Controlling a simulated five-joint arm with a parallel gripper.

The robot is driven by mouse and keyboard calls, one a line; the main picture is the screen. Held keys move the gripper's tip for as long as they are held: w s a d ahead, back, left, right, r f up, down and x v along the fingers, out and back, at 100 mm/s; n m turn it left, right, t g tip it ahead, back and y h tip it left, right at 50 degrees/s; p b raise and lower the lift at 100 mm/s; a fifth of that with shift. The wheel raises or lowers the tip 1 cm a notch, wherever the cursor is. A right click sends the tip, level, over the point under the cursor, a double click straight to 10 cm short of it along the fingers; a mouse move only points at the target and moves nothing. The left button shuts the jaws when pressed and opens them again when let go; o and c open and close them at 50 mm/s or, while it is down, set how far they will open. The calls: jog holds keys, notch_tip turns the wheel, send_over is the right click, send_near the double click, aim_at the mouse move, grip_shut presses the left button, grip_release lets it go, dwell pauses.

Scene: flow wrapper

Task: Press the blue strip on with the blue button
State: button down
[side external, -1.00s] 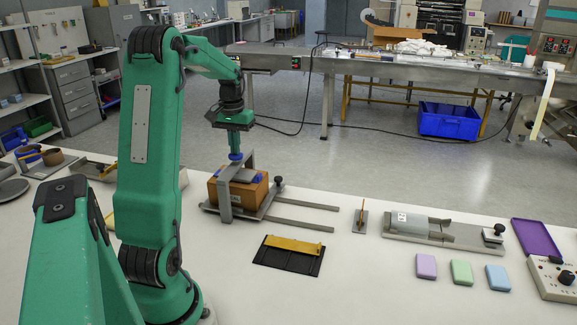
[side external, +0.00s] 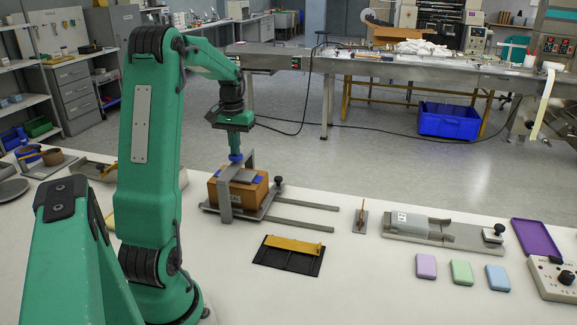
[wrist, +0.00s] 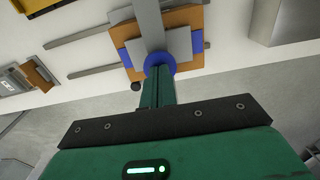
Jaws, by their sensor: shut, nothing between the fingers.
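A brown carton (side external: 250,193) sits in a grey metal frame whose arch passes over it. A blue button (side external: 235,157) stands on top of the arch; it shows as a blue disc in the wrist view (wrist: 159,60). A grey plate (side external: 244,174) lies over the carton top. The blue strip (wrist: 196,40) shows at both sides of the plate in the wrist view, its middle hidden. My gripper (side external: 235,150) points down, shut and empty, its tips at the button and seemingly touching it. The exact contact is hidden.
Two grey rails (side external: 300,202) run right from the frame, with a black knob (side external: 278,181) beside the carton. A black tray with a yellow bar (side external: 292,246) lies in front. A grey clamp fixture (side external: 440,230) and coloured blocks (side external: 461,272) stand right.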

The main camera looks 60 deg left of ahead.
notch_tip(320, 180, up, 8)
dwell(1.2)
jog(key=w+d+r+m+t+y, duration=0.1)
jog(key=d+r+m, duration=0.1)
jog(key=d, duration=0.8)
jog(key=w+d+r+m+t, duration=0.1)
jog(key=d+m, duration=0.1)
jog(key=d, duration=0.8)
jog(key=s+d+f+m+t, duration=0.1)
jog(key=s+d, duration=0.3)
jog(key=d, duration=0.4)
jog(key=s+d+f+m+t+h, duration=0.1)
jog(key=s+d+f+m+t, duration=0.1)
jog(key=d, duration=0.5)
jog(key=shift+s+d+f+m+t, duration=0.35)
jog(key=shift+s+f+m, duration=0.1)
jog(key=shift+s+m, duration=0.6)
